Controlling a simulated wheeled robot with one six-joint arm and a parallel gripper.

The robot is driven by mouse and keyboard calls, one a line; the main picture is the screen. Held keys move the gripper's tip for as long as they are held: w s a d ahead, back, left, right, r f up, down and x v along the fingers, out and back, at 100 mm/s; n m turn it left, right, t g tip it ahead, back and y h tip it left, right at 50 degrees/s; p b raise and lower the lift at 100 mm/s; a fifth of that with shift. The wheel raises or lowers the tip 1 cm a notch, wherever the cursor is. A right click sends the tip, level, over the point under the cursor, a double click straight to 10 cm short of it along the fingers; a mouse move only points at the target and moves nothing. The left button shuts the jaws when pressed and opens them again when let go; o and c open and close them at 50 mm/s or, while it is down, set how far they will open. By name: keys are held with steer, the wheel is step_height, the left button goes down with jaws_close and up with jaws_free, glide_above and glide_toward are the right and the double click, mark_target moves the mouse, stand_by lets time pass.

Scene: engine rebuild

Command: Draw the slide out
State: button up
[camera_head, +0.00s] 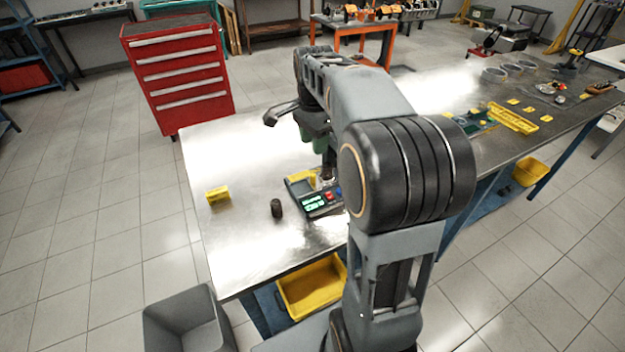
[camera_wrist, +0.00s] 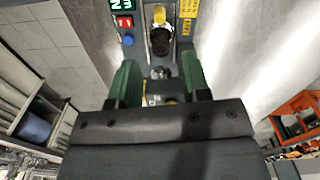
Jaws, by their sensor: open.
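A dark bench device (camera_head: 318,201) with green displays and a red button lies on the metal table. It also shows at the top of the wrist view (camera_wrist: 129,39), with a blue button and a dark round part in a recess (camera_wrist: 160,41). A small rounded metal knob (camera_wrist: 161,72) is on its near side; I cannot tell whether it belongs to the slide. My gripper (camera_wrist: 158,77) has green fingers, open on either side of the knob, with visible gaps. In the head view my gripper (camera_head: 317,135) is above the device, its tips partly hidden.
On the metal table (camera_head: 240,245), a black cylinder (camera_head: 277,208) and a yellow block (camera_head: 217,196) stand left of the device. A yellow bin (camera_head: 312,288) is below the front edge. A red drawer cabinet (camera_head: 180,75) stands behind. The table's left part is mostly clear.

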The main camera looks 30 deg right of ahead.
mark_target(313, 174)
step_height(313, 174, down, 12)
steer(key=shift+b, duration=0.3)
stand_by(0.3)
jaws_close()
stand_by(0.4)
